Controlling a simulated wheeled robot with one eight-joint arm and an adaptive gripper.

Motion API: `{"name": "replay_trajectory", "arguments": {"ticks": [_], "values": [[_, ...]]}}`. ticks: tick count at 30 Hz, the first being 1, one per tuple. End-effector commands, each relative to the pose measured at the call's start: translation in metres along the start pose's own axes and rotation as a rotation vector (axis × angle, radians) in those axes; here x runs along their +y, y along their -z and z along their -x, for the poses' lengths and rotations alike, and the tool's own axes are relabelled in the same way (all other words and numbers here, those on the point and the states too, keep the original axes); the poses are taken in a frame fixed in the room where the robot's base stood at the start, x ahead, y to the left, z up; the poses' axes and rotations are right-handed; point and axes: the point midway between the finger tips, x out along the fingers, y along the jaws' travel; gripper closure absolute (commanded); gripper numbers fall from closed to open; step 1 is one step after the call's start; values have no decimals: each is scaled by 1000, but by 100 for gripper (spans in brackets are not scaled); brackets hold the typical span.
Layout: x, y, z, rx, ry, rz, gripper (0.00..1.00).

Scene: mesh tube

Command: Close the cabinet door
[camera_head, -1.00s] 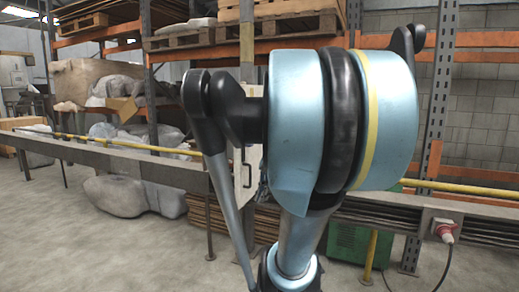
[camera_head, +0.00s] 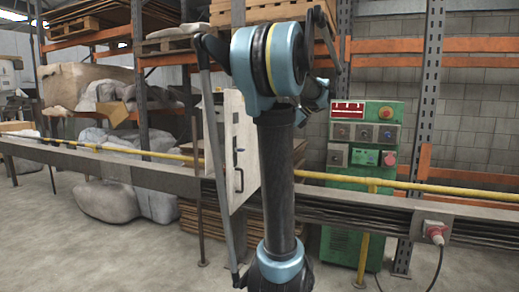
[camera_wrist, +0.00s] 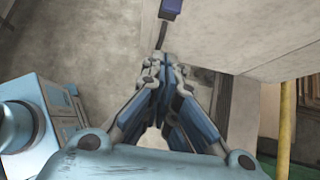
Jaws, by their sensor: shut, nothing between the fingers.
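A pale door panel (camera_head: 242,135) with a dark handle (camera_head: 239,180) shows in the head view, just left of my arm, which hides its right side. It stands at an angle to another pale face of the cabinet (camera_head: 219,125); how far it is open I cannot tell. In the wrist view, my gripper (camera_wrist: 163,72) has its fingers together with nothing between them. A pale flat panel (camera_wrist: 245,35) lies close by at upper right, with a small dark blue part at its left edge. Whether the fingertips touch it is unclear. The head view hides my gripper behind the arm.
A yellow rail (camera_head: 420,187) and a grey beam (camera_head: 350,207) run across behind my arm. A green control box (camera_head: 350,180) with buttons stands at right. Shelving with pallets is behind. Open concrete floor (camera_head: 90,250) lies at left.

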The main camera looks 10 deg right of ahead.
Motion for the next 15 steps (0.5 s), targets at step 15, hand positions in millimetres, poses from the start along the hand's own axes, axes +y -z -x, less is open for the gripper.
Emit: {"name": "replay_trajectory", "arguments": {"ticks": [15], "values": [[1, 0, -82, 1, -3, 4, 100]]}}
